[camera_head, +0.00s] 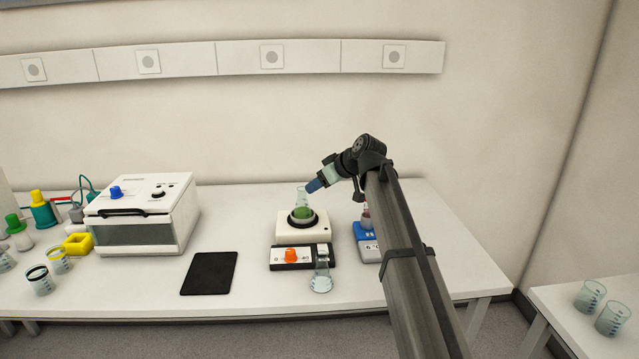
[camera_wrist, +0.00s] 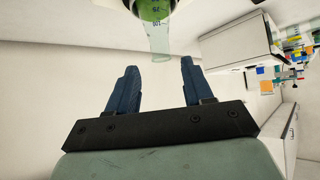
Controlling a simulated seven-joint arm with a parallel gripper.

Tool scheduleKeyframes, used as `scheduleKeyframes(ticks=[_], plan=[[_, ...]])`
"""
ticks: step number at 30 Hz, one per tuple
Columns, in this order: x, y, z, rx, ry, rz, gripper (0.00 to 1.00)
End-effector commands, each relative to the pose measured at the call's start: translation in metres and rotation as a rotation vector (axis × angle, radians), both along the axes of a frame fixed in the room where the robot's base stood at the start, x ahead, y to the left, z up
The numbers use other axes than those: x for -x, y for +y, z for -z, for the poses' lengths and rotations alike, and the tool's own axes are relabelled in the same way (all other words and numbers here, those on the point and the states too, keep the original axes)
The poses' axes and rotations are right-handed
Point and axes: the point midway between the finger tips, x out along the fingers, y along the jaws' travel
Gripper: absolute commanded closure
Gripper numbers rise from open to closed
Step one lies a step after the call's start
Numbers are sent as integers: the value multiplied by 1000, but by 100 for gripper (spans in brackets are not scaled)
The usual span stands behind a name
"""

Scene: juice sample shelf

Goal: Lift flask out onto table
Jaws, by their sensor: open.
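A conical flask (camera_head: 302,212) with green liquid stands upright in the dark ring on top of a white heater-like device (camera_head: 290,230) with an orange knob. My gripper (camera_head: 315,186) is open and empty, just right of the flask's neck and apart from it. In the wrist view, my open blue fingers (camera_wrist: 157,68) point toward the flask (camera_wrist: 155,30), whose clear neck hangs into view at the top, beyond the fingertips. The flask's base is hidden in the ring. A second, clear flask (camera_head: 321,275) stands in front of the device on the white table (camera_head: 255,265).
A black mat (camera_head: 209,273) lies left of the device, with bare table between them. A blue device (camera_head: 366,243) stands to the right, partly behind my arm. A white box (camera_head: 145,215), a yellow holder (camera_head: 78,243) and beakers (camera_head: 40,281) are at left.

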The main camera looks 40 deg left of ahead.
Motion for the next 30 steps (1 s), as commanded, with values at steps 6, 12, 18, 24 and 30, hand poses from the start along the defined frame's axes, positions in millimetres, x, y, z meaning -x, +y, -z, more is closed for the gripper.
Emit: scheduleKeyframes(ticks=[6, 12, 18, 24, 30], plan=[[0, 8, 1, -1, -1, 4, 49], [-1, 19, 11, -1, -1, 3, 49], [0, 36, 25, -1, -1, 2, 49], [-1, 54, 42, 0, -1, 2, 49], [-1, 67, 53, -1, -2, 4, 49]])
